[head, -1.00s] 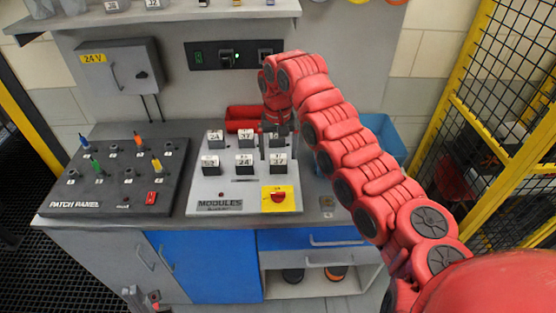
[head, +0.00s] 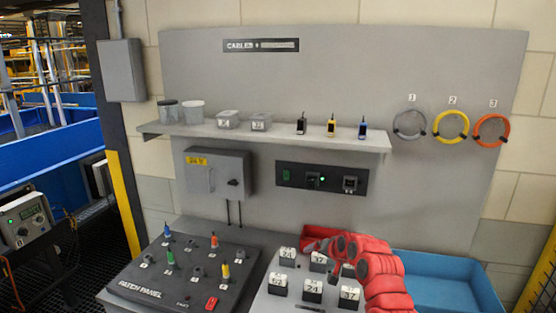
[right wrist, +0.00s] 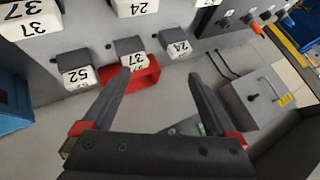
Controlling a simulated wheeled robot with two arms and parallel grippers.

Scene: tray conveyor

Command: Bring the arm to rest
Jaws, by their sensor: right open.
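My right arm is red and reaches over the right side of the light grey modules panel (head: 268,297) in the head view. Its gripper (head: 335,272) points down beside the right-hand modules, partly hidden by the arm. In the right wrist view my right gripper (right wrist: 160,80) has its two dark fingers spread wide, with nothing held between them. The numbered module blocks (right wrist: 78,72) and a red bin (right wrist: 148,82) show beyond the fingertips. My left gripper is in neither view.
The patch panel (head: 150,290) with coloured plugs stands left of the modules panel. A blue bin (head: 450,294) is at the right. Above are a grey 24 V box (head: 217,172), a switch strip (head: 322,180) and a shelf (head: 270,136) with jars and small devices.

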